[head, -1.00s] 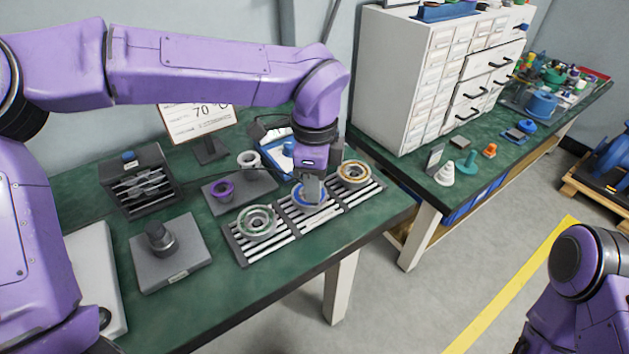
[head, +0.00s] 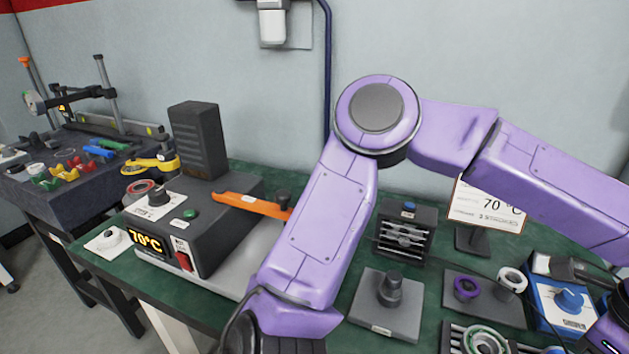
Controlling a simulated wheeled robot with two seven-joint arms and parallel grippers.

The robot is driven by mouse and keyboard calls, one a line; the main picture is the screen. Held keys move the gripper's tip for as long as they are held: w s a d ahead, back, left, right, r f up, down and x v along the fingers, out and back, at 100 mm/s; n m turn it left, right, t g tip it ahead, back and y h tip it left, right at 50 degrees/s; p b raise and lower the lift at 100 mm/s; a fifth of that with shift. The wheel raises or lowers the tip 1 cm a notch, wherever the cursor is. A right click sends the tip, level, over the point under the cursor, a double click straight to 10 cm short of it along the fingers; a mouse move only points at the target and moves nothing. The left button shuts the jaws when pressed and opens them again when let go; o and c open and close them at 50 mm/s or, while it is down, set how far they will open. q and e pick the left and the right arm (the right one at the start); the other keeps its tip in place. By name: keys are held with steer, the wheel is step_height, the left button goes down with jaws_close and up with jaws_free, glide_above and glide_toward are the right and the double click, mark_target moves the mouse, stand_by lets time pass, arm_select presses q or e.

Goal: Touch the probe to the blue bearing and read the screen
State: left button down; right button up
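The dark grey heater (head: 205,225) stands on the left of the green bench, and its screen (head: 146,241) reads 70°C in yellow digits. A sliver of blue (head: 553,351) at the bottom edge may be the blue bearing; it is almost all cut off. A green-ringed bearing (head: 485,341) lies in the slotted rack (head: 449,341) beside it. My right gripper is not in view.
A sign (head: 488,206) reads 70 °C. A blue box (head: 562,303), a grey plate with purple (head: 466,289) and white rings, a grey block with a post (head: 389,292) and a slotted black box (head: 405,236) crowd the right. An orange bar (head: 251,205) juts from the heater.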

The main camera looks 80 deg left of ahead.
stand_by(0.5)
arm_select(q)
steer(key=c, duration=0.9)
jaws_free()
step_height(320, 180, up, 7)
steer(key=p, duration=0.4)
steer(key=shift+r+p, duration=0.1)
steer(key=shift+p, duration=0.3)
steer(key=shift+f, duration=0.2)
